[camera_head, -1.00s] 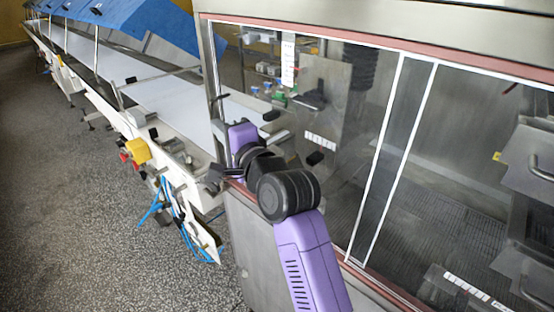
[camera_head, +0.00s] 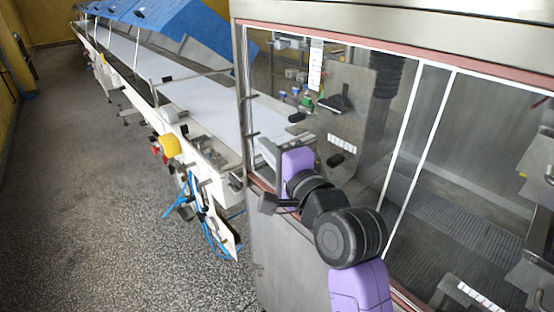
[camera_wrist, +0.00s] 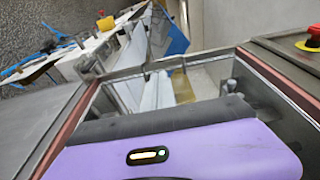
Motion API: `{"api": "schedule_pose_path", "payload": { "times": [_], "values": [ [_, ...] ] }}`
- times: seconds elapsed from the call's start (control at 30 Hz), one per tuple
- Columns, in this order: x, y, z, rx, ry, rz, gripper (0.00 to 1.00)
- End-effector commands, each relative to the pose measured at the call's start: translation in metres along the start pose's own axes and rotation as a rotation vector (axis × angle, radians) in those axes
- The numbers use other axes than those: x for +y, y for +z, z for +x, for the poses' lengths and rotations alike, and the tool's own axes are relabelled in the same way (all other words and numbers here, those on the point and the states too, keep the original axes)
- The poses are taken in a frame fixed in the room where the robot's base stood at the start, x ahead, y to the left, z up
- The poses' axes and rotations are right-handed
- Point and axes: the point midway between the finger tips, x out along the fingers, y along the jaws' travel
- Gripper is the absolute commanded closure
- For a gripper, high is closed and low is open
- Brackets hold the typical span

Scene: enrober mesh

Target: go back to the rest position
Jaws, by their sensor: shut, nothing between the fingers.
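My purple arm with black joints rises from the lower right in the head view, in front of the machine's window. Its far end folds up to a purple section near the window's left edge. A small dark part at that end, seemingly my gripper (camera_head: 274,203), points left near the window's lower left corner. It is small there, its fingers are not clear, and nothing shows held in it. The wrist view shows no fingers; a purple section of my arm with a lit indicator fills its lower part.
The steel machine (camera_head: 285,262) with its framed window stands close on the right. A long white conveyor (camera_head: 215,102) with blue covers (camera_head: 205,30) runs back left. The speckled floor (camera_head: 85,190) at left is clear.

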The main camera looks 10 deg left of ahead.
Motion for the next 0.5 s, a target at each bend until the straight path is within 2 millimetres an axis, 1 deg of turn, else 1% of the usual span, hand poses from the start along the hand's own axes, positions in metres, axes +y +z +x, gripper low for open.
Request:
{"api": "schedule_pose_path", "payload": {
  "times": [0.03, 0.1, 0.2, 0.37, 0.47, 0.5],
  "values": [
    [0.001, -0.001, -0.009, 0.001, -0.001, 0.0, 1.0],
    [0.001, -0.001, -0.02, 0.002, -0.001, 0.0, 1.0],
    [0.001, -0.001, -0.03, 0.001, 0.0, 0.0, 1.0],
    [-0.001, -0.001, -0.037, 0.002, -0.003, -0.021, 1.0],
    [-0.009, -0.004, -0.038, 0.018, -0.033, -0.091, 1.0],
    [-0.015, -0.007, -0.039, 0.033, -0.056, -0.136, 1.0]
  ]
}}
